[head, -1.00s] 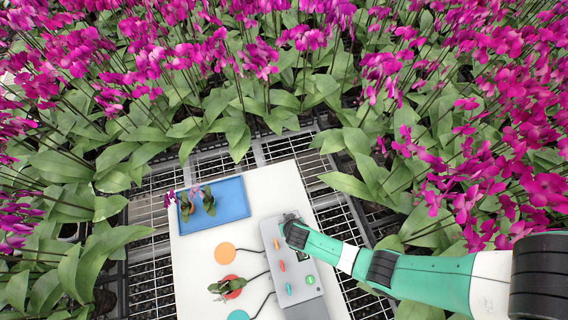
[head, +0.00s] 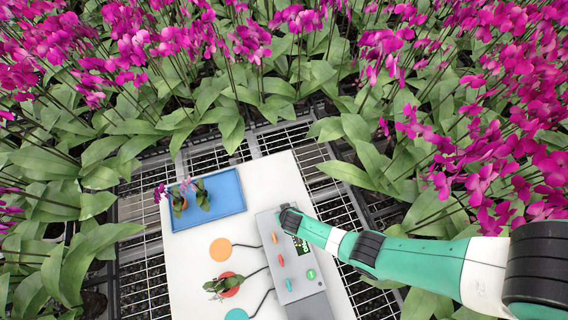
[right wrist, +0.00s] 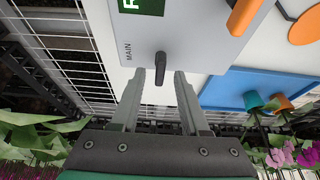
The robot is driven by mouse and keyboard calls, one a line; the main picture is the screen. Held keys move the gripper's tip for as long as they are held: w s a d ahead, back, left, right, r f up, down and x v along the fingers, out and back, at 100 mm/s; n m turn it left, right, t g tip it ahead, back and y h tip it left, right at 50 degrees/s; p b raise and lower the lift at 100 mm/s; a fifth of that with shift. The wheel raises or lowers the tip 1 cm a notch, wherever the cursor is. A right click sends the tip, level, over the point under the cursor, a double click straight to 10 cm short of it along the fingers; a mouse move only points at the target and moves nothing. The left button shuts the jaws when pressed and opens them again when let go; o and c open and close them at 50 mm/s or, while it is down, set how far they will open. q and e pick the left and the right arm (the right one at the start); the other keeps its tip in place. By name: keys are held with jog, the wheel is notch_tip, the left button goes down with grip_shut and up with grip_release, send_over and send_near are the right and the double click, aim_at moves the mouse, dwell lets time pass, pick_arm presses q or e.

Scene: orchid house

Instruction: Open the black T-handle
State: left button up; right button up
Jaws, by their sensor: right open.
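The black T-handle (right wrist: 161,68) shows in the right wrist view on a grey control panel (right wrist: 195,40), beside the printed word MAIN. It points roughly along the direction of my fingers. My right gripper (right wrist: 159,76) is open, with one fingertip on each side of the handle and a visible gap on both sides. In the head view, my right gripper (head: 286,211) is over the far end of the grey panel (head: 297,290) and hides the handle. My left gripper is in neither view.
A blue tray (head: 232,190) with potted plants stands on the white board (head: 185,262). Dense orchids surround the wire bench.

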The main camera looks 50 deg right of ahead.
jog(key=shift+w+f, duration=0.1)
jog(key=shift+f, duration=0.25)
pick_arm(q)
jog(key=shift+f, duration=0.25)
pick_arm(e)
grip_shut()
